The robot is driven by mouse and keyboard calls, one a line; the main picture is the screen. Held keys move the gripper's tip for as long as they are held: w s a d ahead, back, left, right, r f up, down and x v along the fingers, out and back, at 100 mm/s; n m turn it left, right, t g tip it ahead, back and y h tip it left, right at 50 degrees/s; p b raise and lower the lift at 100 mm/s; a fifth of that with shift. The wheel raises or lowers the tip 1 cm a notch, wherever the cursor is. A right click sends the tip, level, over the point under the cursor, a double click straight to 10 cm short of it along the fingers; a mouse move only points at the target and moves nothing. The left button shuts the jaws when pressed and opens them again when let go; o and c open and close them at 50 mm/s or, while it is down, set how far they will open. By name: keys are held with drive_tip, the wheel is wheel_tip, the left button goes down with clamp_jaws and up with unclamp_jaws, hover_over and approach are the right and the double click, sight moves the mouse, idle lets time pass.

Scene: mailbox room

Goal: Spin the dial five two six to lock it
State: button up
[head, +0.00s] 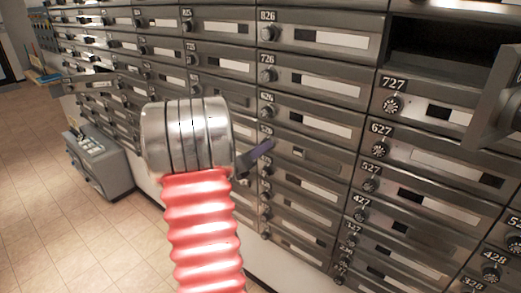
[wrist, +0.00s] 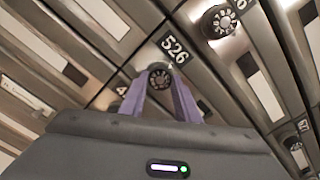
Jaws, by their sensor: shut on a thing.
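The dial of box 526 (wrist: 160,77) is a small dark round knob below the white 526 label (wrist: 174,48) in the wrist view. My gripper (wrist: 160,92) has its two purple fingers on either side of this dial and is shut on it. In the head view my gripper (head: 268,146) reaches the front of box 526 (head: 312,155), and the fingers hide the dial there. The door of box 526 looks closed and flush with its neighbours. The dial's numbers are too small to read.
Rows of closed mailboxes with dials surround it, with the 626 dial (head: 267,112) just above. At the upper right an open compartment (head: 450,48) has its door (head: 495,100) swung out. A grey machine (head: 95,160) stands at left on clear tiled floor (head: 60,225).

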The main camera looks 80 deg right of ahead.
drive_tip(key=shift+c, duration=1.4)
drive_tip(key=shift+n, duration=1.9)
drive_tip(key=shift+f, duration=0.1)
drive_tip(key=o, duration=1)
drive_tip(key=shift+o, duration=0.2)
drive_tip(key=shift+a, duration=0.1)
